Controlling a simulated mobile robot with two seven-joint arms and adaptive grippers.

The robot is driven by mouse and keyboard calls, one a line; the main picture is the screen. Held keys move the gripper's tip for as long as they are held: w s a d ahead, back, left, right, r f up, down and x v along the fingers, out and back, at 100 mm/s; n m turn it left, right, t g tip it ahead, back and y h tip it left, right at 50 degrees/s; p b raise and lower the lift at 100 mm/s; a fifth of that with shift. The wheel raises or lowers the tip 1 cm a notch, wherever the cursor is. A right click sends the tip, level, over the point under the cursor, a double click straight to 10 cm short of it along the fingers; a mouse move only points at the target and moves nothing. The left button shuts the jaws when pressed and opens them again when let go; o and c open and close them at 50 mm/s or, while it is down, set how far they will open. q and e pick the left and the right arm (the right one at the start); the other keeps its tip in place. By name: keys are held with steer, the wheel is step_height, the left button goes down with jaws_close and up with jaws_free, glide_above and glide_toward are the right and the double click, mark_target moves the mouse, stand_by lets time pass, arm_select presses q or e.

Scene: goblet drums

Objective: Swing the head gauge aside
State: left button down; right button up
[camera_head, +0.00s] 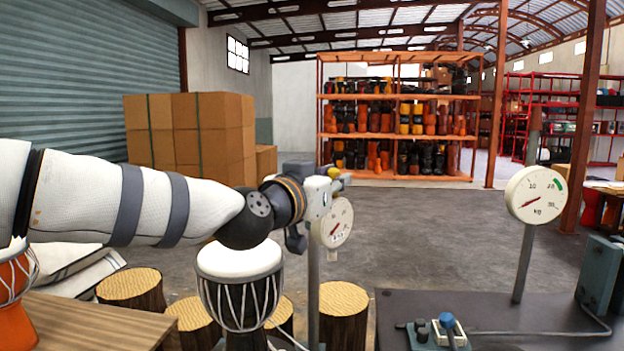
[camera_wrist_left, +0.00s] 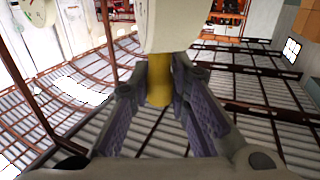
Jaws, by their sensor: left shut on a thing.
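The head gauge (camera_head: 333,222) is a round cream dial with a red needle, beside a grey upright post (camera_head: 313,290) and behind the goblet drum. My left gripper (camera_head: 331,177) is at the top of the gauge, partly hiding its upper left edge. In the left wrist view, its fingers (camera_wrist_left: 158,97) are shut on a yellow peg (camera_wrist_left: 158,82) below a cream body (camera_wrist_left: 175,25). The goblet drum (camera_head: 240,275) with a white head and roped sides stands under my left wrist. My right gripper is not in view.
A kg dial (camera_head: 536,194) on a post stands at the dark bench (camera_head: 500,312) on the right. A wooden table (camera_head: 85,320) is at the lower left. Log stools (camera_head: 343,300) stand around the drum. Open floor lies behind, before the drum rack (camera_head: 398,120).

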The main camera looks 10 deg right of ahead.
arm_select(q)
steer(key=shift+d, duration=0.6)
steer(key=c, duration=1.5)
jaws_free()
steer(key=v, duration=1.2)
